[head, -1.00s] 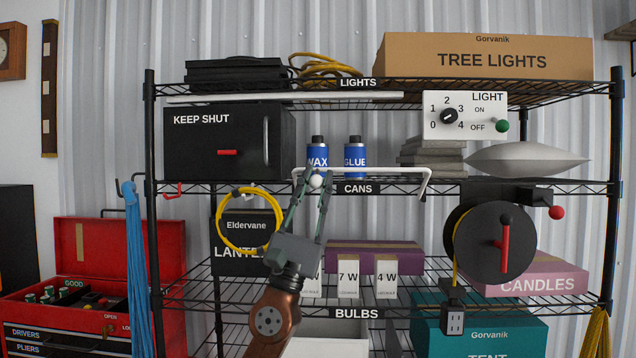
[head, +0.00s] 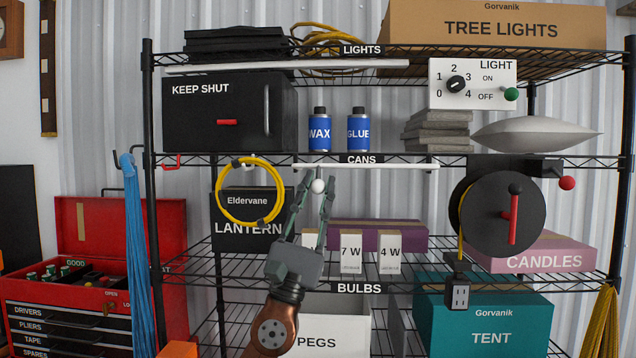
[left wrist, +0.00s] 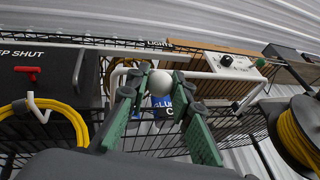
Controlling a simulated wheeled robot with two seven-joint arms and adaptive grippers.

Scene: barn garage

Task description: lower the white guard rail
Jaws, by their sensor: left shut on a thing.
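The white guard rail (head: 385,167) is a thin bar across the front edge of the CANS shelf. In the head view it lies just below the CANS label, with the wax can (head: 319,132) and glue can (head: 358,132) in full view above it. A white ball knob (head: 318,186) hangs below the rail's left part. My left gripper (head: 316,190) comes up from below with its green fingers shut on the knob. In the left wrist view the knob (left wrist: 160,82) sits between the fingertips, and the rail (left wrist: 215,75) runs behind it. My right gripper is not in view.
A yellow cable loop (head: 221,205) hangs on a hook left of my gripper. A black reel (head: 485,225) with a red handle is at the right. Small bulb boxes (head: 350,255) stand behind my gripper. A black KEEP SHUT box (head: 200,135) stands left of the cans.

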